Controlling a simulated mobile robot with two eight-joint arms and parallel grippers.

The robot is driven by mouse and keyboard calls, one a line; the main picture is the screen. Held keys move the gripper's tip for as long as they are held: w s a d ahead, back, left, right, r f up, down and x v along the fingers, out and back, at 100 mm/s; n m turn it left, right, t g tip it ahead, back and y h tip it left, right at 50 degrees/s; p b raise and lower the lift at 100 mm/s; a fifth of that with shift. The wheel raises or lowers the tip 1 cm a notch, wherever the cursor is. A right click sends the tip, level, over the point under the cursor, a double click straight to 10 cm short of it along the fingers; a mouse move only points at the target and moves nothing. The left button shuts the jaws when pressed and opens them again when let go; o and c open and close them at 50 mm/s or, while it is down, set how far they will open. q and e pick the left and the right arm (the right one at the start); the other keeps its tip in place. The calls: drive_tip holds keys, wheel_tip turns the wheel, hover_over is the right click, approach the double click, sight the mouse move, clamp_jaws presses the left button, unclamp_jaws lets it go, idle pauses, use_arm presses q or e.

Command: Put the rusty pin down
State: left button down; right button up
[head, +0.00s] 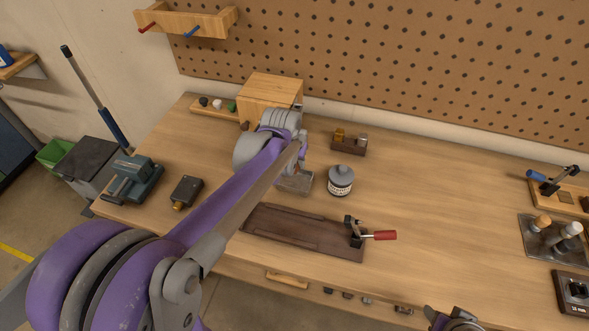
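My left arm reaches in from the left across the bench. Its gripper (297,168) is low over a small grey metal tray (296,186), left of a grey labelled bottle (341,181). The arm hides most of the fingers, so I cannot tell whether they are open or shut. I cannot make out the rusty pin; it may be hidden at the gripper or in the tray. Only a dark top part of my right gripper (452,319) shows at the bottom edge, and its fingers cannot be judged.
A brown fixture board (300,233) with a red-handled clamp (381,235) lies in front. A wooden box (270,91) and a small brown block (349,146) stand behind. A vise (133,180) and a dark device (186,191) are left.

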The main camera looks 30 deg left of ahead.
sight(293, 168)
use_arm(q)
wheel_tip(293, 168, down, 3)
drive_tip(key=shift+f, duration=0.2)
drive_tip(key=shift+f+b, duration=0.45)
drive_tip(key=shift+f, duration=0.05)
drive_tip(key=c, duration=0.5)
unclamp_jaws()
